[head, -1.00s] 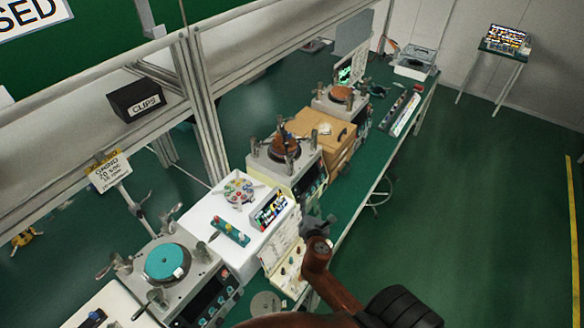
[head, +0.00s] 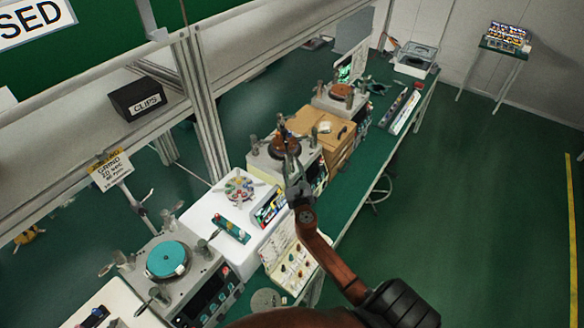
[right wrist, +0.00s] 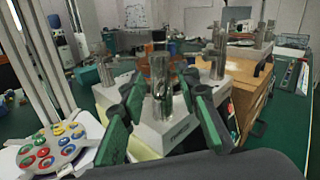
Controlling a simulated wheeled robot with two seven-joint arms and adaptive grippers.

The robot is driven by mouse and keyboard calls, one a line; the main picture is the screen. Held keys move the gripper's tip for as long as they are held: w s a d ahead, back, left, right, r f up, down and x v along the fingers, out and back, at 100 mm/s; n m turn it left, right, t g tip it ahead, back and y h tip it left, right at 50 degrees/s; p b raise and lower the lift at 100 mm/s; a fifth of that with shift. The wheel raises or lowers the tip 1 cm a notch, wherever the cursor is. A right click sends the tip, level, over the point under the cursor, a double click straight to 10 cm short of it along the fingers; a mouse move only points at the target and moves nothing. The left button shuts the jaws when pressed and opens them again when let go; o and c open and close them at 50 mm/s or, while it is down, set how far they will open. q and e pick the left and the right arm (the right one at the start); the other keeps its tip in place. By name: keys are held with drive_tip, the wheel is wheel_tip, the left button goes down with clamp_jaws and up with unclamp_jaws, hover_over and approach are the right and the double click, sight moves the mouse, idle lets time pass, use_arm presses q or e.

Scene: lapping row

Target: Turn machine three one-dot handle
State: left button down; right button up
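In the head view several lapping machines stand along the green bench. The middle machine (head: 262,163) has a dark brown plate on top and upright metal handles around it. My right gripper (head: 291,168) reaches over the near edge of this machine. In the right wrist view, the right gripper (right wrist: 161,100) is open, its two green-padded fingers apart. A shiny metal handle (right wrist: 160,75) stands upright between them in the picture; contact cannot be told. No dot marks are readable on the handles, and I cannot tell the machine's number. My left gripper is not in view.
A machine with a teal plate (head: 167,259) stands at lower left. A white stand with a multicoloured dial (head: 238,189) lies between the machines. A wooden box (head: 318,125) and a farther machine stand behind. Open floor lies to the right.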

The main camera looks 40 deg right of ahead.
clamp_jaws()
idle(0.4)
idle(0.4)
